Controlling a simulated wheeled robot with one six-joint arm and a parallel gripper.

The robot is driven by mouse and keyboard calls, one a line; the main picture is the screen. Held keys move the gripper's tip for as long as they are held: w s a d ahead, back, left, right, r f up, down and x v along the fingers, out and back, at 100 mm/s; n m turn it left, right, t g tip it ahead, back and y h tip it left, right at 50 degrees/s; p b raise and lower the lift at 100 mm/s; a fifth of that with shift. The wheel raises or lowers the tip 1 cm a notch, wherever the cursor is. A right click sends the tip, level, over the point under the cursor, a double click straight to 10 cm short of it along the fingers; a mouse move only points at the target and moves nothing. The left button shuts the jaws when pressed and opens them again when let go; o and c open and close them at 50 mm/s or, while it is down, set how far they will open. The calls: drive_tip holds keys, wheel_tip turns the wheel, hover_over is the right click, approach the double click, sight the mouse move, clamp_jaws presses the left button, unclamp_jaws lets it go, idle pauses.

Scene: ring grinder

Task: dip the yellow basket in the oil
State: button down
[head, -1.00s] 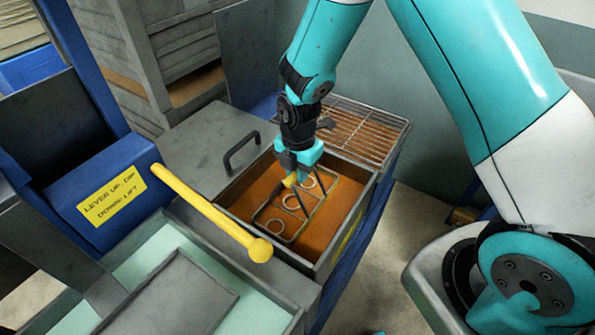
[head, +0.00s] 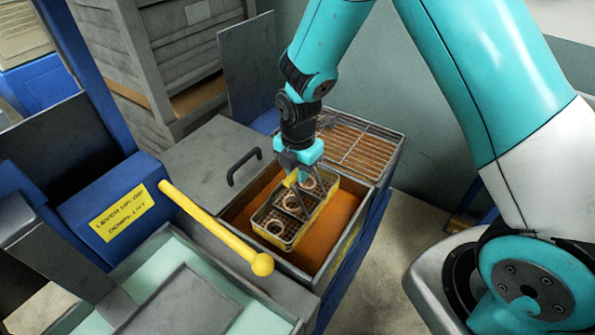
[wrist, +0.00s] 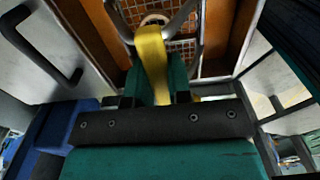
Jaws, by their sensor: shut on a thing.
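The yellow basket (head: 318,219) is a wire-mesh box with yellow sides, holding several metal rings. It hangs above or at the brown oil (head: 338,215) in the open grey tank (head: 305,278), with its mesh floor and side wall visible. My gripper (head: 293,178) is shut on the yellow handle grip at the top of the basket. In the wrist view the yellow handle (wrist: 152,60) runs between my fingers, with mesh and a ring beyond it. The basket's lower edge against the oil is hard to judge.
A wire draining rack (head: 362,145) lies behind the tank. A grey lid with a black handle (head: 243,167) is to the left. A yellow lever (head: 215,228) reaches toward the tank's front left, beside a pale green bath (head: 160,265).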

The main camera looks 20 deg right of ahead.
drive_tip(key=shift+r+p, duration=2.5)
drive_tip(key=shift+r, duration=1)
